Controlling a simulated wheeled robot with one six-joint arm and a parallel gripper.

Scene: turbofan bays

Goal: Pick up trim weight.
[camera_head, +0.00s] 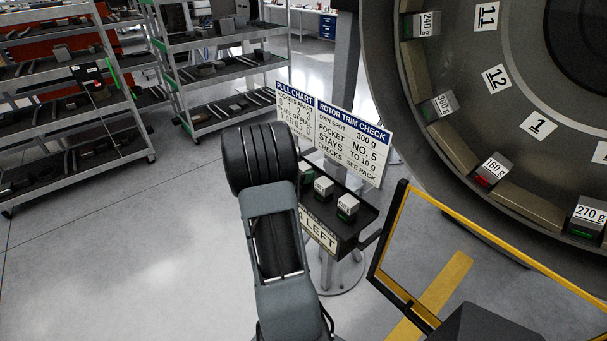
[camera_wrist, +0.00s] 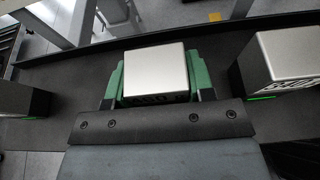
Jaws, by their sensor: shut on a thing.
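In the wrist view, a trim weight (camera_wrist: 155,72), a block with a plain silver top, sits between the green-sided fingers of my gripper (camera_wrist: 158,80). The gripper is shut on it, with a finger against each side. The label on its near face is mostly hidden by the gripper. The weight is over the dark tray (camera_wrist: 70,75); I cannot tell whether it still touches it. In the head view my arm covers the left part of the tray (camera_head: 345,247), and the fingers are hidden.
Another weight (camera_wrist: 280,60) stands to the right on the tray, and a dark block (camera_wrist: 22,100) to the left. A sign (camera_head: 350,140) stands behind the tray. The large rotor ring (camera_head: 480,130) and a yellow-edged frame (camera_head: 400,240) are at the right. Shelves (camera_head: 70,100) stand at the left.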

